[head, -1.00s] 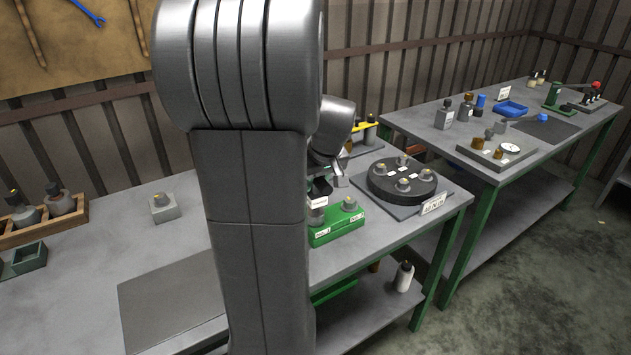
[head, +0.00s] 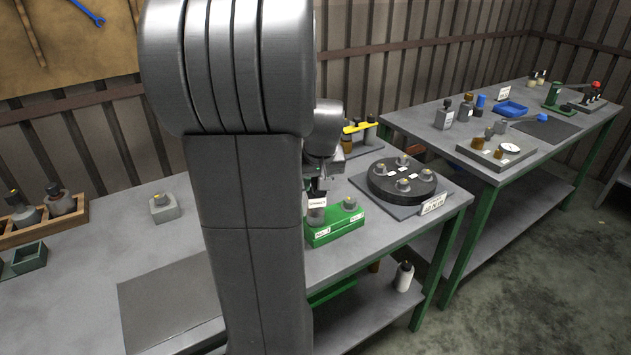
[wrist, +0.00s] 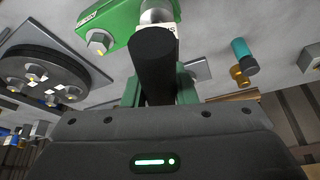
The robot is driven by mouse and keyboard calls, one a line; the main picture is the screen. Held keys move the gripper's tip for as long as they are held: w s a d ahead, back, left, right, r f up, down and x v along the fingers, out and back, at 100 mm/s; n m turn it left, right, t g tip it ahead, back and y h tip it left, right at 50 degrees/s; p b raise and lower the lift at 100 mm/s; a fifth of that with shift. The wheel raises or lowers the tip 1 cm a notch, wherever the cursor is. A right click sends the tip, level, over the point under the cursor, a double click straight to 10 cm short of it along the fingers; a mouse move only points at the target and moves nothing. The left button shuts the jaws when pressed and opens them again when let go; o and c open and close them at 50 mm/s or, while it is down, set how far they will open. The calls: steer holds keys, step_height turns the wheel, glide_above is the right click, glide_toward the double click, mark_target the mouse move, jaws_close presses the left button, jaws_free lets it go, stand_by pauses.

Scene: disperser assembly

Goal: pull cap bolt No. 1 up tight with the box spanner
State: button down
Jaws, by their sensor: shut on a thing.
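The green block (head: 338,231) stands on the near bench with small white labels, too small to read surely. A grey hex-headed bolt (head: 350,204) sits at its right end and shows in the wrist view (wrist: 100,41). The box spanner (head: 316,215), a grey cylinder with a white tag, stands upright over the block's left end. My gripper (head: 318,186) is above it, shut on its dark upper part, which fills the middle of the wrist view (wrist: 153,58) between my green fingers. The bolt under the spanner is hidden, so I cannot tell its seating.
Right of the block, a round dark disc (head: 380,190) with several bolts lies on a dark plate beside a label card (head: 433,204). A rack with a yellow bar (head: 357,127) stands behind. A grey block (head: 164,209) is at left. A second bench (head: 420,130) is at right.

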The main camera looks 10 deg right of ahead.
steer(key=shift+r, duration=0.1)
stand_by(0.3)
steer(key=shift+r+p, duration=1.95)
steer(key=shift+r, duration=0.6)
